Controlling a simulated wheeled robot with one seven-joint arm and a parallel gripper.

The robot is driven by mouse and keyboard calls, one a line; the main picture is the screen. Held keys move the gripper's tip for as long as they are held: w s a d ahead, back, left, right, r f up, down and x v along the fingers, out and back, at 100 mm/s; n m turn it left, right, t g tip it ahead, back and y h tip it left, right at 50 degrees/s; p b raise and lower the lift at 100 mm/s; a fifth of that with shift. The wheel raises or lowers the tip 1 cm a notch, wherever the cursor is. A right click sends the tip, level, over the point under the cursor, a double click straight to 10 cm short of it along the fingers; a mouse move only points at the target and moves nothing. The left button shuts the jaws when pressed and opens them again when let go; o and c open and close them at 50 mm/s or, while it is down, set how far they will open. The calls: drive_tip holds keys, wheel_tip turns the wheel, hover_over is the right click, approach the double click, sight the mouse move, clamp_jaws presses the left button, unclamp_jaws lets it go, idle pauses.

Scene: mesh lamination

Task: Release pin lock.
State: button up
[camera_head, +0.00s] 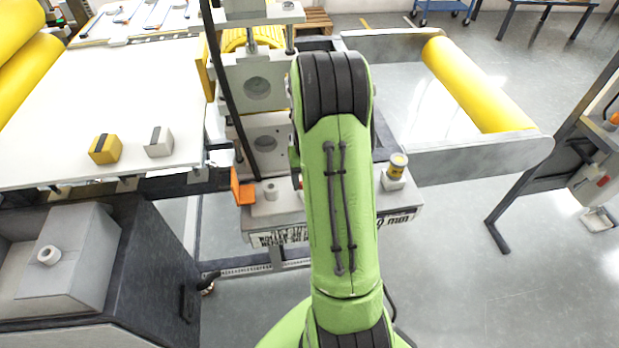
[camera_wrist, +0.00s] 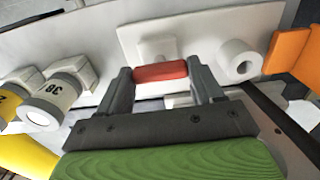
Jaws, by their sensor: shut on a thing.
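The pin lock shows as a short red bar (camera_wrist: 160,72) in the wrist view, lying level in front of a white plate (camera_wrist: 190,28) with a small white block behind it. My gripper (camera_wrist: 162,74) has one dark finger at each end of the red bar and is shut on it.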

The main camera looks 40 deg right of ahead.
drive_tip(key=o, duration=1.1)
drive_tip(key=shift+c, duration=0.2)
wheel_tip(320, 180, up, 16)
drive_tip(key=p, duration=0.3)
drive_tip(key=shift+f, duration=0.1)
